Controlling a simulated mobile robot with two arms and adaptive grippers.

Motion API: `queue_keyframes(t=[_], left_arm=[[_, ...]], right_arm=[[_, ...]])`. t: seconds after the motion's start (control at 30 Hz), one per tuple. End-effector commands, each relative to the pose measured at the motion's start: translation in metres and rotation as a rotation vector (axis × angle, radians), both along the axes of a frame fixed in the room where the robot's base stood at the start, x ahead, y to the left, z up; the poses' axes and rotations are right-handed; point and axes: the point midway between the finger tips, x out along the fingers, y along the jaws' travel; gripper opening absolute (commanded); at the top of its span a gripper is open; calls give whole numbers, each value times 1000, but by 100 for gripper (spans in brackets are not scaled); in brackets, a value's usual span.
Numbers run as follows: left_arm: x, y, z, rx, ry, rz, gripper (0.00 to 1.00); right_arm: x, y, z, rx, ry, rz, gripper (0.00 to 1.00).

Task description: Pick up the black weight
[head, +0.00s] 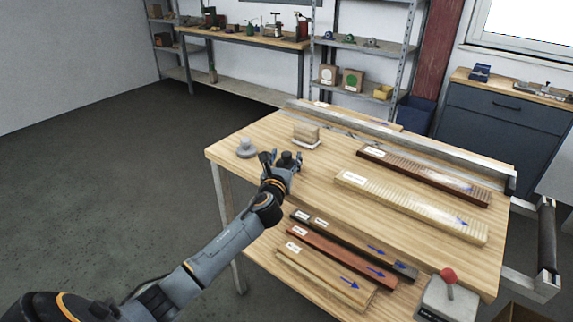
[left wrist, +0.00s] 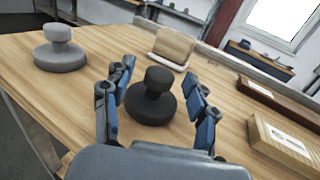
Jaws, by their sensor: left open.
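The black weight (head: 287,157) stands upright on the wooden table near its left end. It has a round base and a knob on top, and it shows well in the left wrist view (left wrist: 152,100). My left gripper (head: 281,160) is open, with its two fingers on either side of the weight in the left wrist view (left wrist: 159,76). Gaps show between the fingers and the weight. In the head view the gripper hides part of the weight's base. My right gripper is not in view.
A similar grey weight (head: 246,149) stands left of the black one. A small wooden block on a white base (head: 306,134) is behind it. Long slatted boards (head: 410,205) lie to the right, and a metal rail (head: 400,140) runs along the back.

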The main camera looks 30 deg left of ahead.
Motion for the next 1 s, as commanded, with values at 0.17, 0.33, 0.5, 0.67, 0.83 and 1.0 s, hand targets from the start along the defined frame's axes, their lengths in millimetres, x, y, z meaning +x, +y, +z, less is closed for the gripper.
queue_keyframes(t=[0.17,0.33,0.5,0.67,0.83,1.0], left_arm=[[0,0,0,0,0,0,38],[0,0,0,0,0,0,3],[0,0,2,0,-3,0,0],[0,0,2,1,-3,0,0],[0,0,10,3,-4,0,0],[0,0,32,4,-8,-1,0]], right_arm=[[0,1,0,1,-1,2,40],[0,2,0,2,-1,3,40],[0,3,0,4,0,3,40],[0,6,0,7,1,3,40],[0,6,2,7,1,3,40],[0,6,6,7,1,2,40]])
